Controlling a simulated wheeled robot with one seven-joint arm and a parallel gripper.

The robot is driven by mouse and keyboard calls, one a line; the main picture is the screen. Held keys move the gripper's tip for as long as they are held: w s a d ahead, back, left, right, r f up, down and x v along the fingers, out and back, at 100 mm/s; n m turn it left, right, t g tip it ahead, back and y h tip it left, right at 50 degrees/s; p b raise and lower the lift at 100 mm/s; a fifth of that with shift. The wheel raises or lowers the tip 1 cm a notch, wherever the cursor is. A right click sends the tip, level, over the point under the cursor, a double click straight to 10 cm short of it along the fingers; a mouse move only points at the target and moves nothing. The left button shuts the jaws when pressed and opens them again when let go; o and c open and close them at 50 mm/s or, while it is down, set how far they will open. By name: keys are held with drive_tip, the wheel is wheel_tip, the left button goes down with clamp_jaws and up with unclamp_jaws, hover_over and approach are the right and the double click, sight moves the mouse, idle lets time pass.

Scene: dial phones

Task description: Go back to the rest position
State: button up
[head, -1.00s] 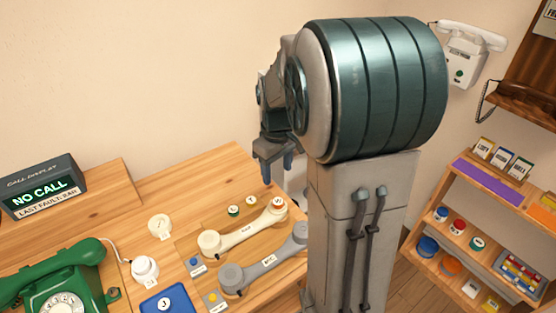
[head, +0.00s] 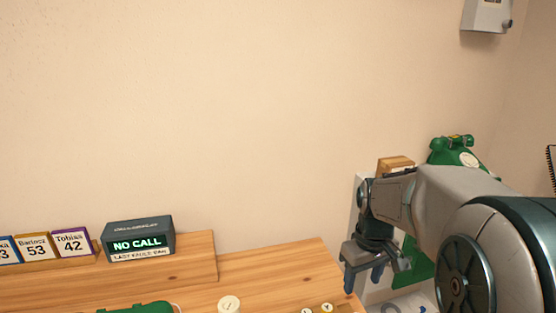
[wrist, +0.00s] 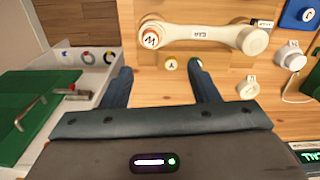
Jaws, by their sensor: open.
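My gripper (head: 364,277) hangs at the right of the head view, fingers pointing down, near the right end of the wooden desk (head: 275,265). In the wrist view my gripper (wrist: 160,88) has its two fingers spread with nothing between them. Below and beyond the fingers lies a cream handset (wrist: 205,36) on the desk, with a round M-marked end at its left. The gripper is apart from it. No marker of a rest position shows.
A call display (head: 138,240) reading NO CALL stands on the desk's raised shelf, with name cards (head: 72,243) to its left. A green phone (head: 453,152) is behind my arm. A white tray (wrist: 100,54) with small rings lies left in the wrist view.

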drive_tip(key=s+a+m+t, duration=0.1)
drive_tip(key=s+a, duration=0.2)
drive_tip(key=s, duration=0.3)
drive_tip(key=s+a+m+t, duration=0.1)
drive_tip(key=s+a+m, duration=0.1)
drive_tip(key=s, duration=0.5)
drive_tip(key=shift+a+r+t, duration=0.3)
drive_tip(key=shift+a+r, duration=0.1)
drive_tip(key=shift+a, duration=0.35)
